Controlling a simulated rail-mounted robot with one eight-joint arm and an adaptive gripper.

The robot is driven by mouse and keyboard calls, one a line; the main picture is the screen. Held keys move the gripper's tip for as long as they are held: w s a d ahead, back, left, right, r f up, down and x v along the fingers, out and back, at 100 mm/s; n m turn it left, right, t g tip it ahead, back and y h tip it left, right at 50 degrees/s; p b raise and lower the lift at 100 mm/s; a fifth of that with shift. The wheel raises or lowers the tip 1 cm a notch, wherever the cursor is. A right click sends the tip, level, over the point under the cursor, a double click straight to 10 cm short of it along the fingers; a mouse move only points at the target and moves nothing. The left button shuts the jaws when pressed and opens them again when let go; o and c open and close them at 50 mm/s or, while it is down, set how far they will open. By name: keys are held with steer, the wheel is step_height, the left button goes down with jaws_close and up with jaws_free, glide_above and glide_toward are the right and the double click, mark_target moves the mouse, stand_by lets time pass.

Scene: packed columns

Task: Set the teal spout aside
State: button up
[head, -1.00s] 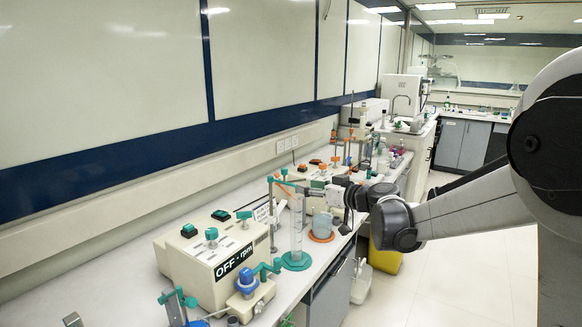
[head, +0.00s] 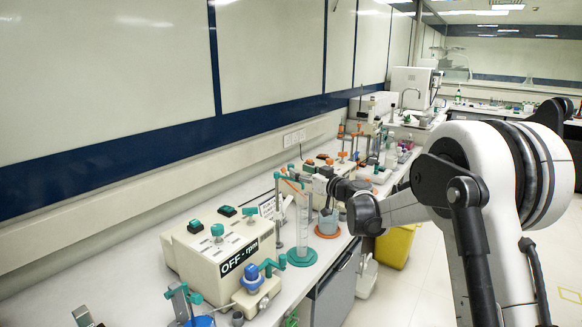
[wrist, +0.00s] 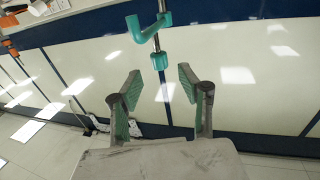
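The teal spout (wrist: 148,28) is a hooked piece at the top of the wrist view, joined to a thin dark stem with a short teal collar (wrist: 159,61) below it. My gripper (wrist: 160,86) is open and empty, with one finger on each side of the picture's middle. The spout lies beyond the fingertips, with no contact visible. In the head view, my gripper (head: 308,178) is small and partly hidden by the wrist, close to the teal piece (head: 281,175) atop a thin stand.
A clear cylinder on a teal base (head: 301,256) stands just below my gripper. The beige OFF-rpm box (head: 222,250) and a blue-capped device (head: 252,285) stand nearer.

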mark_target(293, 167)
steer(key=shift+x, duration=2.75)
jaws_close()
